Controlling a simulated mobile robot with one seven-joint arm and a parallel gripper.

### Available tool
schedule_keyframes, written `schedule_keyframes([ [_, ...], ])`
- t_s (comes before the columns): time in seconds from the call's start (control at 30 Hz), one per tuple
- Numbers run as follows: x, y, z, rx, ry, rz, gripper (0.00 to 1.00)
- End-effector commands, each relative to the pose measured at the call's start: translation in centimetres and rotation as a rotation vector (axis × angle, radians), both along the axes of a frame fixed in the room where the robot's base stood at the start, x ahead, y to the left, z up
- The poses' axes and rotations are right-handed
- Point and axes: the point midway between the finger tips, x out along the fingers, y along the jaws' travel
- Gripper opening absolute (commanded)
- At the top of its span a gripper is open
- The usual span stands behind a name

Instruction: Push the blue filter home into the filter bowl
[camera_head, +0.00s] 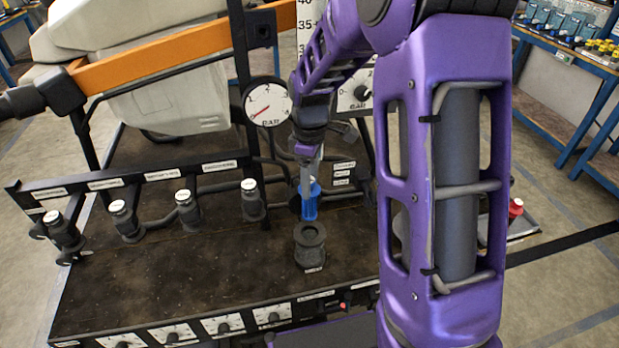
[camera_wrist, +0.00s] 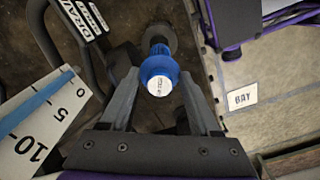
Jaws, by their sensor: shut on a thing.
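The blue filter (camera_head: 309,207) is held upright between the fingers of my gripper (camera_head: 307,186). In the wrist view the filter (camera_wrist: 158,66) shows its white labelled end between the two fingertips of my gripper (camera_wrist: 160,80). The dark, round filter bowl (camera_head: 310,245) stands on the bench top, with its open mouth upward. In the head view the filter's lower end appears just above and behind the bowl's rim. In the wrist view a dark round part (camera_wrist: 159,38), probably the bowl, lies beyond the filter. Whether they touch is unclear.
Several capped dark valves (camera_head: 188,208) stand left of the bowl on the dark bench (camera_head: 170,280). Pressure gauges (camera_head: 267,103) and pipes are behind my gripper. A white scale (camera_wrist: 40,118) is close at left in the wrist view. Bare bench surrounds the bowl's left side.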

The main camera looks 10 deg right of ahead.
Motion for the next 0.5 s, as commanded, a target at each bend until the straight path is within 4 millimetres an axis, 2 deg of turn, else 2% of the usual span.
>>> schedule_keyframes([
  [0.1,-0.1,-0.2,0.1,0.000,0.001,-0.001,0.00],
  [0.5,-0.1,-0.1,-3.3,0.000,0.001,-0.001,0.00],
])
